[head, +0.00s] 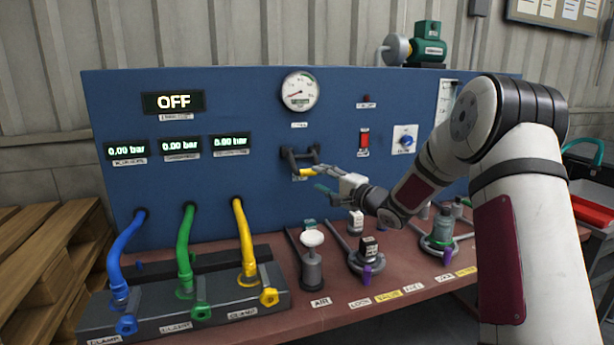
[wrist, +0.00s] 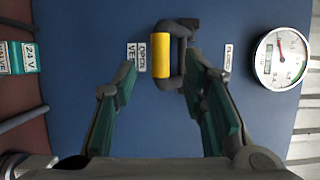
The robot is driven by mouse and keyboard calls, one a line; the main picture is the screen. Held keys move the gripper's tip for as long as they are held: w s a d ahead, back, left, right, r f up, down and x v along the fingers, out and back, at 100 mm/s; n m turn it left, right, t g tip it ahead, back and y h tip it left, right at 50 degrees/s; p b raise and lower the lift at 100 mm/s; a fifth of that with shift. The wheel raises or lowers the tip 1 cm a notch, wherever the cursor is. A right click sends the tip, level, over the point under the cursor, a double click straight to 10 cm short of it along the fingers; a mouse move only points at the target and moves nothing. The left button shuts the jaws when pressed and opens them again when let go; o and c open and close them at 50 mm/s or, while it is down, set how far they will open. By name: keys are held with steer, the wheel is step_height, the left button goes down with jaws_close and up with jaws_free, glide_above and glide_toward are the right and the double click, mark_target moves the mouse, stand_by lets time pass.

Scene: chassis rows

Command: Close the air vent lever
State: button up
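The air vent lever (head: 302,156) is a dark U-shaped handle with a yellow grip (head: 307,171), mounted on the blue panel below the gauge. In the wrist view the yellow grip (wrist: 161,56) lies at the OPEN label (wrist: 142,52), away from the other label (wrist: 228,57) on the gauge side. My gripper (head: 326,178) is in front of the panel, just right of the grip. Its green-padded fingers are spread apart in the wrist view (wrist: 163,75), with the grip ahead between the fingertips. Nothing is held; whether a finger touches the lever cannot be told.
A round gauge (head: 300,91) sits above the lever, and a red switch (head: 364,141) and blue knob (head: 407,141) to its right. Below, a white-topped plunger (head: 312,258) and other fittings stand on the bench. Blue, green and yellow hoses (head: 243,238) rise at left.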

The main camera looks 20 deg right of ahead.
mark_target(310, 175)
steer(key=x, duration=0.7)
steer(key=shift+d+b, duration=0.1)
steer(key=shift+b, duration=0.25)
steer(key=shift+s+f, duration=0.1)
jaws_close()
